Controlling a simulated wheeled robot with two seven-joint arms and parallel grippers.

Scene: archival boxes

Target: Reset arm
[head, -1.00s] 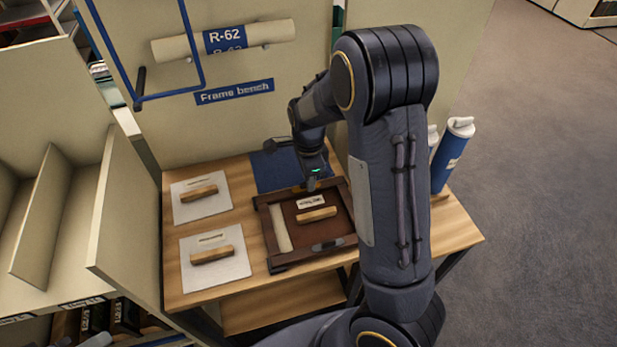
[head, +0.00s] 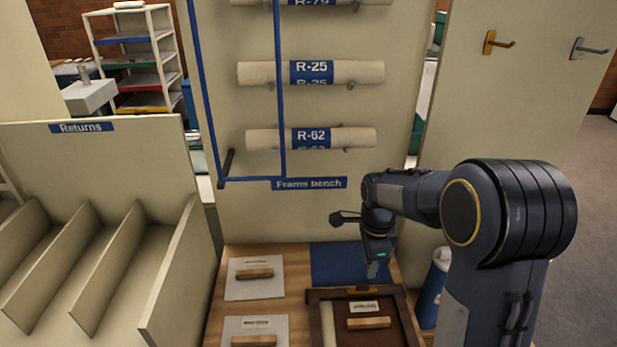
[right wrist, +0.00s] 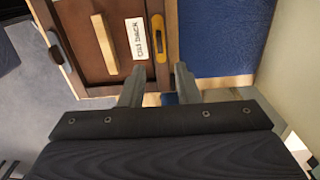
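My right gripper (head: 373,271) points down over the far edge of a dark brown frame (head: 313,318) on the bench. In the right wrist view its two fingers (right wrist: 158,88) stand apart with nothing held between them. The frame (right wrist: 172,15) there has a yellow latch piece (right wrist: 158,38) on its edge, just beyond the fingertips. A white label (right wrist: 137,38) and a wooden bar (right wrist: 104,44) lie on its brown back. I cannot tell the exact height of the fingers above the bench. My left gripper is not in view.
A blue mat (head: 340,262) lies behind the frame. Two pale sheets with wooden bars (head: 254,273) lie to its left. A blue tube (head: 431,290) stands at right, close to my arm. A panel with rolls (head: 312,138) rises behind; Returns slots (head: 85,260) are at left.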

